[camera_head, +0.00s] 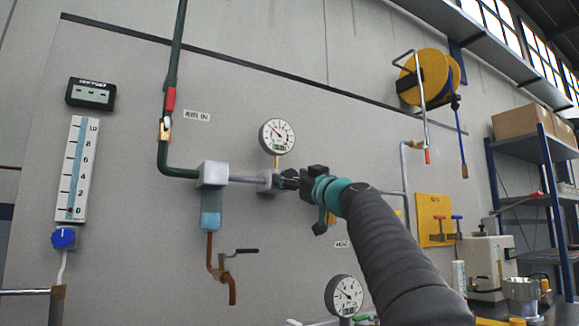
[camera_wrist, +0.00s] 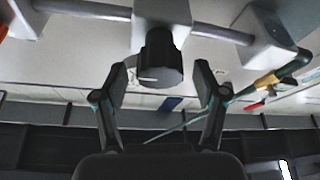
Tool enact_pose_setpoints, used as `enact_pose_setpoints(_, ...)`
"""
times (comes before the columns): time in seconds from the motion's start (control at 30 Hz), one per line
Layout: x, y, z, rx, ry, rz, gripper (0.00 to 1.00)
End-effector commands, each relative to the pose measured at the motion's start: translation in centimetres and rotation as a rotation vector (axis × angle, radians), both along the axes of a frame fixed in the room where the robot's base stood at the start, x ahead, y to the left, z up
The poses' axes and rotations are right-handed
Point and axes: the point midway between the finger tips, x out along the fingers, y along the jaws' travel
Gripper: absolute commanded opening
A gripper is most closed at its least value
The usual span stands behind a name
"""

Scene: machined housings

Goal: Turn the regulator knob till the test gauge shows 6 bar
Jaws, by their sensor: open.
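The regulator's black knob (camera_wrist: 160,58) hangs from a light grey body (camera_wrist: 163,12) in the wrist view, with a pale mark on its face. My gripper (camera_wrist: 161,76) is open, one finger on each side of the knob, with visible gaps. In the head view my gripper (camera_head: 289,180) is at the regulator body (camera_head: 268,182) on the pipe and hides most of the knob. A round gauge (camera_head: 277,136) stands above the regulator, its needle pointing up-left. A second gauge (camera_head: 344,296) is at the bottom. I cannot tell which is the test gauge, and the numbers are too small to read.
A filter (camera_head: 211,205) with a drain valve hangs left of the regulator. A blue knob (camera_head: 65,238) sits below a vertical scale (camera_head: 76,170) at left. The wall around the regulator is mostly clear.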

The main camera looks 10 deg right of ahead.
Motion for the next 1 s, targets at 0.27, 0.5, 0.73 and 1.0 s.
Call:
enact_pose_setpoints(0.27,1.16,0.52,0.49,-0.001,0.000,0.000,0.71)
enact_pose_setpoints(0.5,1.14,0.51,0.44,-0.001,0.000,0.000,0.64)
enact_pose_setpoints(0.73,1.12,0.50,0.45,-0.001,0.000,0.000,0.11)
enact_pose_setpoints(1.0,1.11,0.52,0.43,0.020,0.006,-0.001,0.11)
